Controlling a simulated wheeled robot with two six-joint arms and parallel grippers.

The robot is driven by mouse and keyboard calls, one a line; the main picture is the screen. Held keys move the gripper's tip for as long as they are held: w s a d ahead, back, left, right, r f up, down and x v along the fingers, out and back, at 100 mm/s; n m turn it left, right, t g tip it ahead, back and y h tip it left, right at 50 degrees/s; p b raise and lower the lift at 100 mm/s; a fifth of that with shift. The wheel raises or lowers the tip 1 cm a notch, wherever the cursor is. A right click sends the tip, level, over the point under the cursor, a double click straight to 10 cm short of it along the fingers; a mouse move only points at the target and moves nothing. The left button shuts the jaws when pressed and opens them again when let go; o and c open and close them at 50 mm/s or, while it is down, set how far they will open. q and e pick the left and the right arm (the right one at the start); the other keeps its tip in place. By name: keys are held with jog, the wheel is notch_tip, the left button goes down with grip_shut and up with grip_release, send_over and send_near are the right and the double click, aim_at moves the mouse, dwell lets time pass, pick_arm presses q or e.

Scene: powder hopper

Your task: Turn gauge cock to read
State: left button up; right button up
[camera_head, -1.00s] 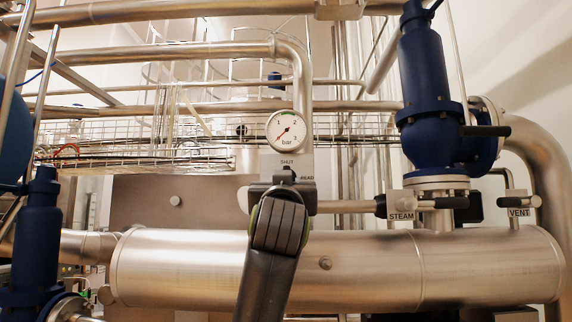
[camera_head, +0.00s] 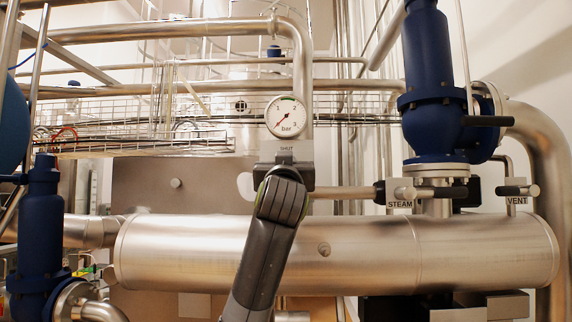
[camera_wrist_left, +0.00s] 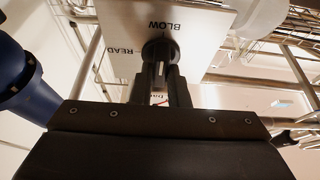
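The round white gauge (camera_head: 286,116), marked in bar, has its red needle pointing down-left at the low end of the scale. Below it is the cock's plate (camera_head: 287,158) with SHUT at the top. The arm hides the cock in the head view. In the left wrist view the black cock knob (camera_wrist_left: 159,48) sits on the plate between BLOW above and READ to the left. Its light pointer mark points down. My left gripper (camera_wrist_left: 161,85) has one finger on each side of the handle; whether they press on it is unclear. My right gripper is not in view.
A large steel cylinder (camera_head: 200,250) runs across below the gauge. The STEAM valve (camera_head: 402,192) and VENT valve (camera_head: 517,192) are to the right. A blue relief valve (camera_head: 430,90) stands above STEAM; another blue valve (camera_head: 40,230) is at the left.

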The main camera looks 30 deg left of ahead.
pick_arm(q)
grip_shut()
jog(key=shift+d+r+n+g+y+b, duration=0.1)
jog(key=shift+n+g+y+b, duration=0.95)
jog(key=shift+n, duration=2.65)
jog(key=shift+f+n+g+h+b, duration=0.15)
jog(key=shift+n+g+b, duration=0.25)
jog(key=shift+n+g, duration=2.35)
jog(key=shift+d+r+n+g+y+b, duration=0.15)
jog(key=shift+n+g+y+b, duration=0.45)
jog(key=shift+n, duration=4.05)
jog(key=shift+a, duration=0.1)
